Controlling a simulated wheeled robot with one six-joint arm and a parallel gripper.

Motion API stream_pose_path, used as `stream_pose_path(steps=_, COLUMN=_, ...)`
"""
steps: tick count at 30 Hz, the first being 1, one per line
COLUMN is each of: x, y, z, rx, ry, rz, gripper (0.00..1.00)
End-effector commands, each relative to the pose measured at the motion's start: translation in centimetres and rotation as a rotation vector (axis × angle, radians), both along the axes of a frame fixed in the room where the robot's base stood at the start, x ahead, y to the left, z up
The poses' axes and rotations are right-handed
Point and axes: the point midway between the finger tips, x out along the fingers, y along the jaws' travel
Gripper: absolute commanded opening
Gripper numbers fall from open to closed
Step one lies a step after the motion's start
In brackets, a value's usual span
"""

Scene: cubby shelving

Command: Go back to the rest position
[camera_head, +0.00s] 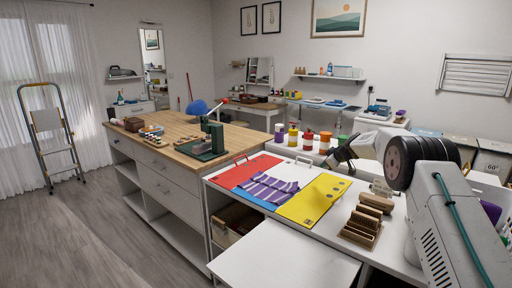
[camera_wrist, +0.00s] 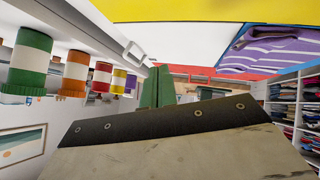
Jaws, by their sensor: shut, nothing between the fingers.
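My gripper (camera_head: 331,163) is at the end of my arm, right of centre in the head view. It is shut and empty, above the white worktop (camera_head: 372,249) near the row of jars. The cloth also shows in the wrist view (camera_wrist: 270,48), which is upside down.
Several banded jars (camera_head: 308,139) stand behind the mats. A wooden stand (camera_head: 366,220) is on the worktop below my arm. A wood-topped counter (camera_head: 172,133) holds a green tool (camera_head: 213,138). A ladder (camera_head: 49,135) stands at the left. The floor (camera_head: 85,230) at front left is clear.

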Motion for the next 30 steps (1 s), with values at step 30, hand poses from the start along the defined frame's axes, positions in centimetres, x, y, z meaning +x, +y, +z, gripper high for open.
stream_pose_path(steps=30, x=-35.2, y=4.4, z=6.7, rx=0.170, ry=0.908, rz=-0.553, gripper=0.00)
